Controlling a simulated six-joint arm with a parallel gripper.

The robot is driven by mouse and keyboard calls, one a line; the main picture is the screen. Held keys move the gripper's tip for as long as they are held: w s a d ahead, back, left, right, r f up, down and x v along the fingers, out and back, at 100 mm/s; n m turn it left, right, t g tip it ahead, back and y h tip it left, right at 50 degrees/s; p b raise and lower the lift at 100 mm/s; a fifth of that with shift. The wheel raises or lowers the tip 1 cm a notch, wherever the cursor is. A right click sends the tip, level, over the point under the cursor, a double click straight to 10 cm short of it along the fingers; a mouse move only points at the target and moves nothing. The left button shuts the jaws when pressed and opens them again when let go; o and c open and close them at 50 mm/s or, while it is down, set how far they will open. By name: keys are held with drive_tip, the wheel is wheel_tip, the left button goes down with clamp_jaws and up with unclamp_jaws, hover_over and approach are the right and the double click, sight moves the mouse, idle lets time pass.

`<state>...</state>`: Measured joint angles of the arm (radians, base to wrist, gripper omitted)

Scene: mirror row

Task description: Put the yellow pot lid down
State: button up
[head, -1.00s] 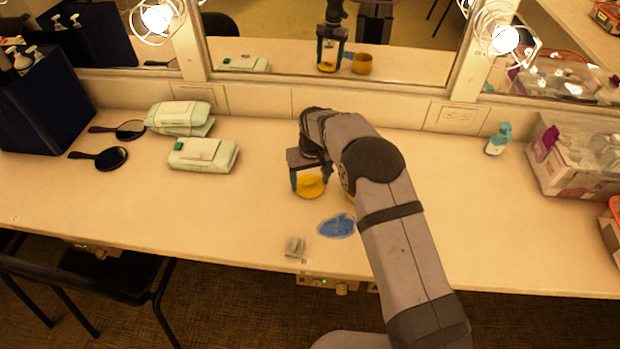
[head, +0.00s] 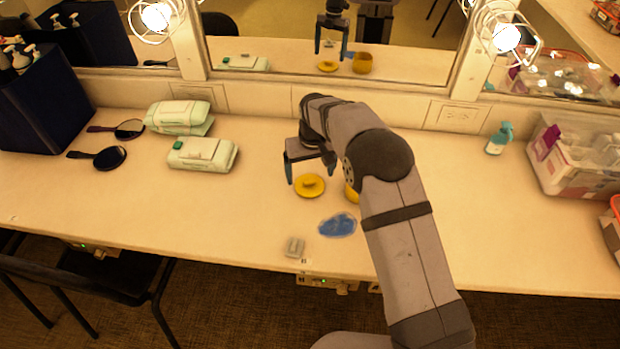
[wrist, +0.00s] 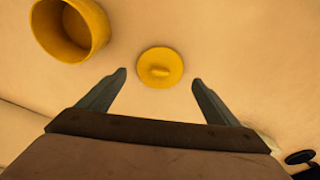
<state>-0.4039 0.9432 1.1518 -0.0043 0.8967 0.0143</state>
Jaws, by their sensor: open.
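The yellow pot lid (head: 309,186) lies flat on the counter, knob up. In the wrist view the lid (wrist: 160,68) is just beyond and between my fingertips, touching neither. My gripper (head: 309,170) is open and empty, above and a little behind the lid. Its two spread fingers also show in the wrist view (wrist: 160,78). The yellow pot (wrist: 71,30) stands open beside the lid in the wrist view. In the head view the pot (head: 351,193) is mostly hidden behind my arm. The mirror reflects the lid, the pot and my gripper.
A blue flat patch (head: 337,225) and a small grey object (head: 295,247) lie near the counter's front edge. Wipe packs (head: 202,154) and dark hand mirrors (head: 110,158) are at left. A small teal bottle (head: 499,139) and a clear bin (head: 578,160) are at right.

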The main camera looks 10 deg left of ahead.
sight(314, 191)
wheel_tip(314, 191, up, 8)
drive_tip(key=s+b, duration=0.1)
drive_tip(key=shift+d+r, duration=0.2)
drive_tip(key=shift+d, duration=0.05)
drive_tip(key=shift+s+d, duration=0.1)
drive_tip(key=s+d+m, duration=0.2)
drive_tip(key=s+d, duration=1)
drive_tip(key=d, duration=0.2)
drive_tip(key=s+d+f+m, duration=0.1)
drive_tip(key=s+d, duration=0.3)
drive_tip(key=s, duration=0.5)
drive_tip(key=s+d+f+m+g, duration=0.1)
drive_tip(key=s+d, duration=0.3)
drive_tip(key=s, duration=0.5)
drive_tip(key=shift+f+g+h, duration=0.3)
drive_tip(key=shift+f, duration=0.25)
wheel_tip(314, 191, up, 3)
drive_tip(key=p, duration=0.2)
drive_tip(key=shift+p, duration=0.4)
